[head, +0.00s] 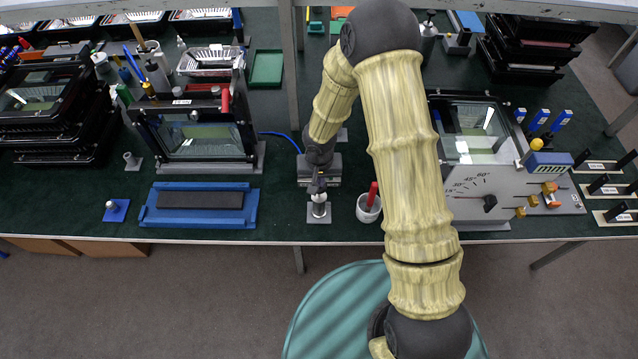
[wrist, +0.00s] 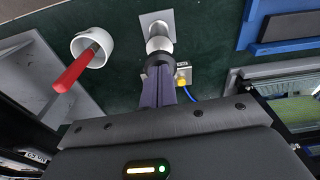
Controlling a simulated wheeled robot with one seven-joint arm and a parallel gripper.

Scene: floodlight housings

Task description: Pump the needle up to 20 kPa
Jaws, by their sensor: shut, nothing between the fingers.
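A small upright post with a white and metal top (head: 319,205), which looks like the pump plunger, stands on a grey square plate at the table's front. It also shows in the wrist view (wrist: 158,43). My gripper (head: 319,188) is directly above it, pointing down, with its fingers closed and empty. In the wrist view the fingertips (wrist: 159,62) line up with the top; I cannot tell whether they touch it. Behind is a grey block (head: 305,172) with a blue hose (head: 280,135), partly hidden by my arm. No pressure needle or kPa scale is readable.
A white cup (head: 368,209) with a red-handled tool stands close to the right. A blue tray (head: 165,207) and framed housing (head: 200,140) are to the left. A grey panel with an angle scale (head: 470,200) stands right. The table's front edge is close.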

